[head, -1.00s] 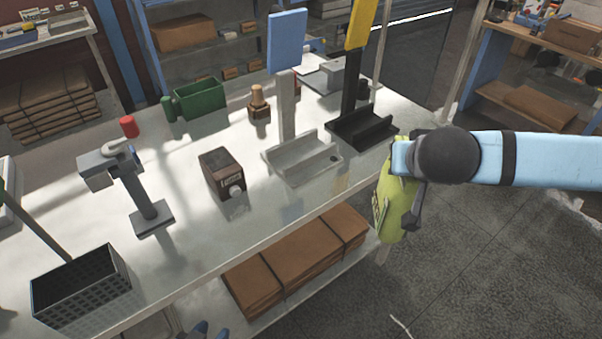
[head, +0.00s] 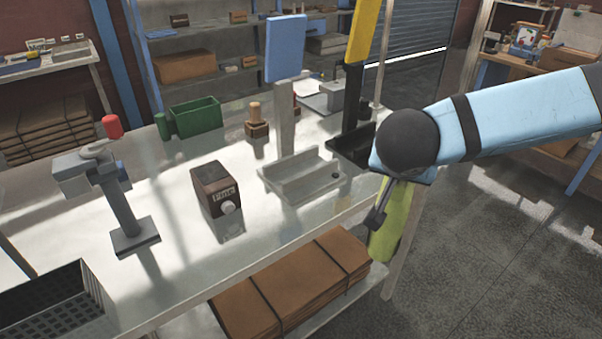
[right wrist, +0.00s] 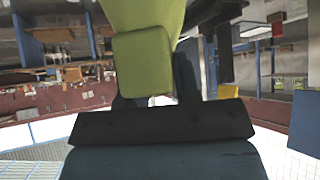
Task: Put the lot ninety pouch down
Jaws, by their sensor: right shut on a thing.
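A yellow-green pouch (head: 391,222) hangs from my right gripper (head: 384,205), off the front edge of the table at the right in the head view. The gripper is shut on it; my wrist hides its upper part. In the right wrist view the pouch (right wrist: 146,50) fills the top middle, between the dark fingers. No lot marking is readable on it. My left gripper is not in view.
The pale table (head: 245,235) holds a grey tray stand with a blue panel (head: 300,178), a black tray stand with a yellow panel (head: 350,145), a dark labelled box (head: 215,188), a green bin (head: 195,116), a grey clamp sealer (head: 120,205) and a wire basket (head: 55,305). Brown bundles (head: 290,285) lie below.

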